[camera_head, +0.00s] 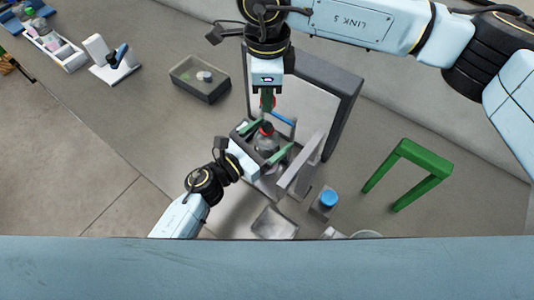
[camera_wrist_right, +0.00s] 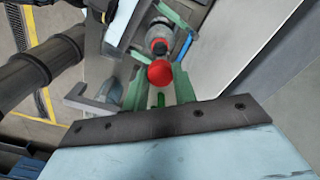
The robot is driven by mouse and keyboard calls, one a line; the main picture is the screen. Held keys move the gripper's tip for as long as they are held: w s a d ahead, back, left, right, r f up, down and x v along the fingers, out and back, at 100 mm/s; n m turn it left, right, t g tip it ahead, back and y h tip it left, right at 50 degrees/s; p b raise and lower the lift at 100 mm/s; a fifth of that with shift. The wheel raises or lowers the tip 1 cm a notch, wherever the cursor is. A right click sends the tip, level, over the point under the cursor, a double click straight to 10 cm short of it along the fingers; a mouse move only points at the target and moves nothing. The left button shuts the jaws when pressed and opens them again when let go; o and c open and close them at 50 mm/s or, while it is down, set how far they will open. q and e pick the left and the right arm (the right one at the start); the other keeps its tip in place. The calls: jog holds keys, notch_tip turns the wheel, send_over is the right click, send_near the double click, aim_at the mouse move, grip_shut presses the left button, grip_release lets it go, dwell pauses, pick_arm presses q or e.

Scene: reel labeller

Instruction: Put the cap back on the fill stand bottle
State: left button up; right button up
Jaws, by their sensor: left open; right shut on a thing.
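The fill stand bottle (camera_head: 265,144) is clear, with red at its neck, and stands on the stand at the middle of the head view. My right gripper (camera_head: 268,104) is shut on the red cap (camera_wrist_right: 160,73) and points down near the bottle top. The cap appears apart from the neck. The cap is mostly hidden by the fingers in the head view.
A grey-framed panel (camera_head: 345,95) stands close behind the bottle. A blue-topped item (camera_head: 328,199) and a green arch (camera_head: 425,155) are to the right. A dark-sided box (camera_head: 205,92) and a white stand (camera_head: 110,65) are to the left. Bare counter lies between them.

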pick_arm(q)
jog(key=c, duration=1.4)
jog(key=shift+c, duration=0.2)
pick_arm(e)
send_over(266, 125)
jog(key=shift+f, duration=2.5)
jog(key=shift+f, duration=0.1)
jog(key=shift+f, duration=0.8)
jog(key=shift+f, duration=0.55)
